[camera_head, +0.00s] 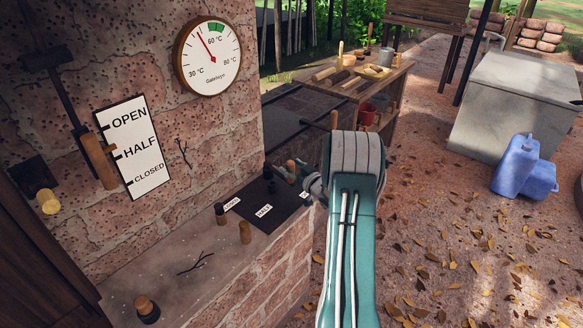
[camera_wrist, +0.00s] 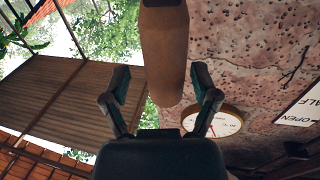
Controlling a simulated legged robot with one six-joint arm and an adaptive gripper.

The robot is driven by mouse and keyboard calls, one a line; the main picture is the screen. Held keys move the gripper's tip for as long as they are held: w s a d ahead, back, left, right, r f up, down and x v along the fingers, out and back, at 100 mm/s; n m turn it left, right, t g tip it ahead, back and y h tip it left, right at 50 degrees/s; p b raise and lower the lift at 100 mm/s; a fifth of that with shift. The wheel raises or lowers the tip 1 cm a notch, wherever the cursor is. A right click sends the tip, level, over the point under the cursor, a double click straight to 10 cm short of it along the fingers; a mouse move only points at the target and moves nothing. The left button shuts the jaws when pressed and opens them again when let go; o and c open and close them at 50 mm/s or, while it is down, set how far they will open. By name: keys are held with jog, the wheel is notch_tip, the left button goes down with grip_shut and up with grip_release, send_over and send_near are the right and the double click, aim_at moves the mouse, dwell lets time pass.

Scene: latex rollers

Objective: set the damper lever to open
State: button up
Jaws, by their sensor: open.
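On the brick wall in the head view, a dark metal lever with a wooden handle (camera_head: 98,162) hangs beside a white sign (camera_head: 134,146) reading OPEN, HALF and CLOSED; the handle points downward. On the ledge below, a black plate (camera_head: 272,208) also carries CLOSED and HALF labels; a third label is unreadable. I cannot tell which lever is the damper. My gripper (camera_head: 283,172) is over the plate's far end, by a brown knob or handle (camera_head: 291,165). In the wrist view my gripper (camera_wrist: 160,78) is open, with a wooden handle (camera_wrist: 165,45) between its fingers.
A round gauge (camera_head: 208,55) is on the wall. Short wooden pegs (camera_head: 221,213) stand on the ledge, with a twig (camera_head: 195,263). A tool-laden bench (camera_head: 398,78) stands behind, blue cans (camera_head: 516,165) at right by a grey box (camera_head: 512,105). Leafy ground between is open.

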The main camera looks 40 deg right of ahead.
jog(key=s, duration=1.2)
jog(key=shift+f, duration=0.1)
